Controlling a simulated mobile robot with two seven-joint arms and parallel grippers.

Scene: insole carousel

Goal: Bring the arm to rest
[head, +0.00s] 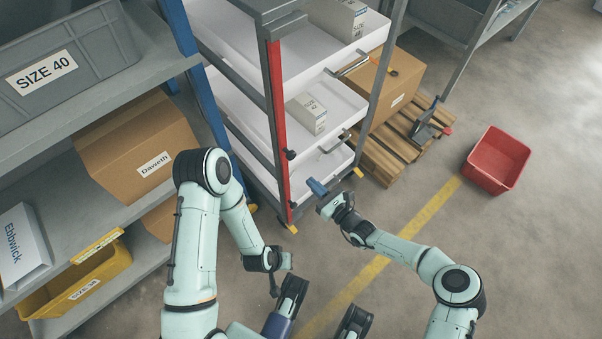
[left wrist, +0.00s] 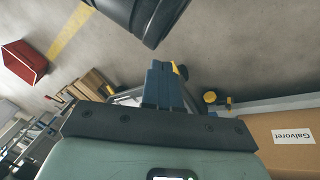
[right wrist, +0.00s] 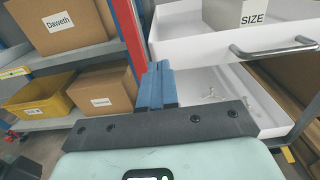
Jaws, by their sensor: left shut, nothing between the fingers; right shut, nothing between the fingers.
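My right gripper (head: 317,187) is held in front of the lower part of the carousel rack (head: 275,120), its blue fingers shut and empty. In the right wrist view its closed fingers (right wrist: 157,85) point toward the rack's white trays, and I cannot tell how far off they are. My left arm is bent down at the left of the head view, near the shelving. The left gripper's blue fingers (left wrist: 163,85) show shut and empty in the left wrist view, below a dark rounded part. Its fingertips are hard to make out in the head view.
Shelving with cartons (head: 135,150), a grey bin (head: 65,75) and a yellow bin (head: 75,285) stands at left. The rack's white trays (head: 240,105) hold small boxes (head: 307,113). A pallet (head: 385,160) and a red crate (head: 497,160) are at right. Open floor lies at lower right.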

